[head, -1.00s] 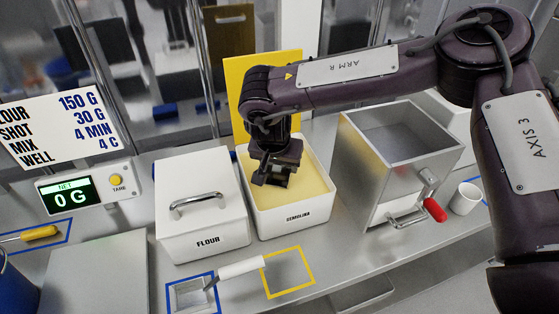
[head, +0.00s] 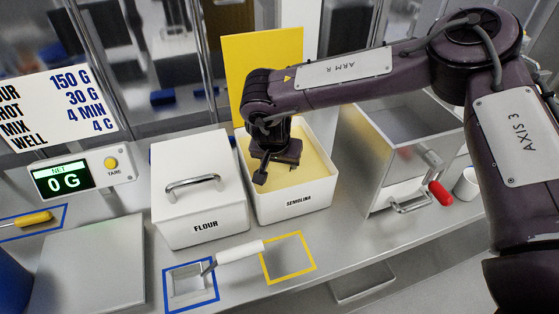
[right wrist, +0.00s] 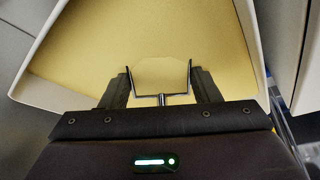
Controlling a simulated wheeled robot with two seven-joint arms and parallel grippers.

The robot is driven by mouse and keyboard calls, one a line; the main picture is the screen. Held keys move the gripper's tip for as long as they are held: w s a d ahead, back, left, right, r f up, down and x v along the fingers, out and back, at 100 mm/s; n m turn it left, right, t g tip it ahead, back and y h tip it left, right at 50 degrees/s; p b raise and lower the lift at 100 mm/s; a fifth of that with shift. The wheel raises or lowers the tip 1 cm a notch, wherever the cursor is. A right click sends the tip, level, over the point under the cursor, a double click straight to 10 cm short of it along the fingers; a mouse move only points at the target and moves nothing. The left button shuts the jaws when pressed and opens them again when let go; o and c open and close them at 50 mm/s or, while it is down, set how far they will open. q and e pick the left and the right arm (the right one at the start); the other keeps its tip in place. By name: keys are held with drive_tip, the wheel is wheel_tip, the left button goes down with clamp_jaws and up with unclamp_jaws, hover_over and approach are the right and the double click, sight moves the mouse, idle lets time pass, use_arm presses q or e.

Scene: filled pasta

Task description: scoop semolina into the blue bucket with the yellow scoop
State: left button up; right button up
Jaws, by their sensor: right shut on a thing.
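My right gripper (head: 268,172) is over the open white semolina bin (head: 298,205), low inside its walls. In the right wrist view its fingers (right wrist: 162,88) are shut on the scoop (right wrist: 162,98), seen as a thin metal U-shaped frame with a short stem. Pale yellow semolina (right wrist: 85,45) shows around and within the frame; I cannot tell how much the scoop holds. The scoop's handle is hidden. The blue bucket (head: 12,285) is cut off at the left edge. My left gripper is not in view.
A closed flour bin (head: 200,200) stands left of the semolina. In front are a white-handled scoop (head: 240,251) and an empty yellow outline (head: 288,257). A steel hopper with a red-handled crank (head: 440,193) stands right. The scale display (head: 63,181) reads 0 G.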

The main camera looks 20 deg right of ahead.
drive_tip(key=shift+r, duration=0.1)
idle(0.5)
wheel_tip(320, 180, up, 11)
drive_tip(key=p, duration=0.8)
drive_tip(key=shift+p, duration=0.4)
drive_tip(key=shift+f, duration=0.2)
